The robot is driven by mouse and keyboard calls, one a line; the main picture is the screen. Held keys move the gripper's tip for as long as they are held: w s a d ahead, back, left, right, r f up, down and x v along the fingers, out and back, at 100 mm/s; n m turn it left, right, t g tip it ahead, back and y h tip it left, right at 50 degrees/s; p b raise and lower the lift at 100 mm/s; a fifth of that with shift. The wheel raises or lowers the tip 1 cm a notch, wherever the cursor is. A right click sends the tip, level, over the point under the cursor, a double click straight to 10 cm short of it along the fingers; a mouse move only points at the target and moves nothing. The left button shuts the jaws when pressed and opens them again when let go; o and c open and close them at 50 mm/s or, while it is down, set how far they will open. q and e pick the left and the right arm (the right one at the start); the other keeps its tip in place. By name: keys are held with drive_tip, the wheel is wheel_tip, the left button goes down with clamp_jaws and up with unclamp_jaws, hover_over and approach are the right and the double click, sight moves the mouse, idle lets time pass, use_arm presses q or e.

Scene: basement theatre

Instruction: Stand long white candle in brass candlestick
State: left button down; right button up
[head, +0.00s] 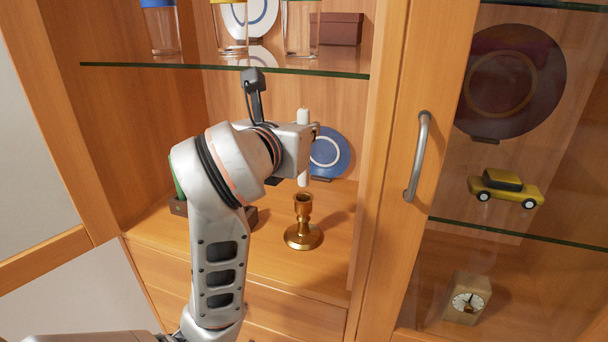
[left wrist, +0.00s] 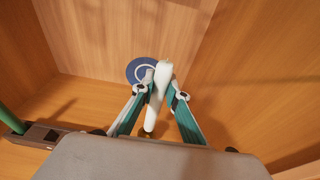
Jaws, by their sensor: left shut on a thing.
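The long white candle (head: 303,180) is upright in my left gripper (head: 314,132), its lower end hanging clear above the brass candlestick (head: 303,236) in the head view. The candlestick stands upright on the cabinet's wooden floor, its cup open at the top. The left wrist view shows the candle (left wrist: 160,82) between the two fingers of the left gripper (left wrist: 160,92), which are shut on it. The candle's middle is partly hidden by the gripper in the head view. My right gripper is in neither view.
A blue plate (head: 328,152) leans against the back behind the candle. A glass shelf (head: 200,67) with glasses runs above my arm. A dark wooden object (head: 179,205) with a green part stands left, partly hidden. The cabinet's door frame with a metal handle (head: 418,157) is at right.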

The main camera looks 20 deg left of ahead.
sight(303, 184)
use_arm(q)
wheel_tip(303, 184, down, 2)
wheel_tip(303, 184, down, 4)
drive_tip(key=shift+r+b, duration=0.15)
drive_tip(key=shift+b, duration=0.45)
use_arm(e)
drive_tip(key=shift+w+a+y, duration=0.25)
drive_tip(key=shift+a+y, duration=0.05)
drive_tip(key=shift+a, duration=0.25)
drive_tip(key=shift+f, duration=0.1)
use_arm(q)
drive_tip(key=shift+f, duration=0.2)
drive_tip(key=c, duration=2)
unclamp_jaws()
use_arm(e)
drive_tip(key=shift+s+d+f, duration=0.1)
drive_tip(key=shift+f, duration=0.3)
use_arm(q)
drive_tip(key=shift+r, duration=0.15)
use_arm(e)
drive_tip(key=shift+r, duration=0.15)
